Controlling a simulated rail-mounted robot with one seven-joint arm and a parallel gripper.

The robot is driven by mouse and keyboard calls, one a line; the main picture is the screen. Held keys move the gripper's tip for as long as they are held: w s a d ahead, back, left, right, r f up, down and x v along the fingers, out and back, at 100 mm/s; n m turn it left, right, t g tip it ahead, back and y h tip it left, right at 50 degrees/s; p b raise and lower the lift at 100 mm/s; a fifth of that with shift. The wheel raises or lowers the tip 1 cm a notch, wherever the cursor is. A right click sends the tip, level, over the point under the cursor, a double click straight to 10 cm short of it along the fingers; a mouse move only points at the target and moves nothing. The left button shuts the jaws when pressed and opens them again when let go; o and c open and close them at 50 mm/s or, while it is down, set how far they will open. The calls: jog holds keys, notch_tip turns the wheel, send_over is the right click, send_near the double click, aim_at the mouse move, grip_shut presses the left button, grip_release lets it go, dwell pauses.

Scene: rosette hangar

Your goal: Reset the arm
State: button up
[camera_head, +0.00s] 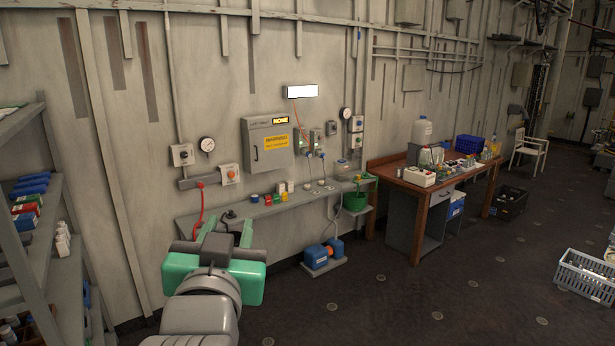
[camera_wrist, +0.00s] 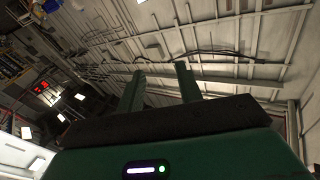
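My gripper (camera_head: 225,232) is green and dark grey. In the head view it is held up in front of the grey wall shelf, at the lower left of the picture. In the wrist view its two green fingers (camera_wrist: 160,88) stand apart with an empty gap between them. Behind the fingers only the ceiling and upper walls show. The gripper touches nothing that I can see.
A grey shelf (camera_head: 188,222) along the wall carries small coloured items. A shelving rack (camera_head: 42,246) stands close on the left. The middle floor is clear.

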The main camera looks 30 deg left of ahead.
jog(key=s+d+r+m+t+h, duration=0.1)
jog(key=s+d+r+t+h, duration=0.2)
jog(key=d, duration=0.7)
jog(key=s+d+r+m+t+h, duration=0.2)
jog(key=s+d+r+t+h, duration=0.1)
jog(key=d, duration=0.7)
jog(key=s+d+r+m+t+h, duration=0.1)
jog(key=s+d+r+t+h, duration=0.1)
jog(key=d, duration=0.9)
jog(key=shift+s+r+m+t+h+p, duration=0.4)
jog(key=shift+s+r+h, duration=0.3)
jog(key=shift+s+h, duration=0.4)
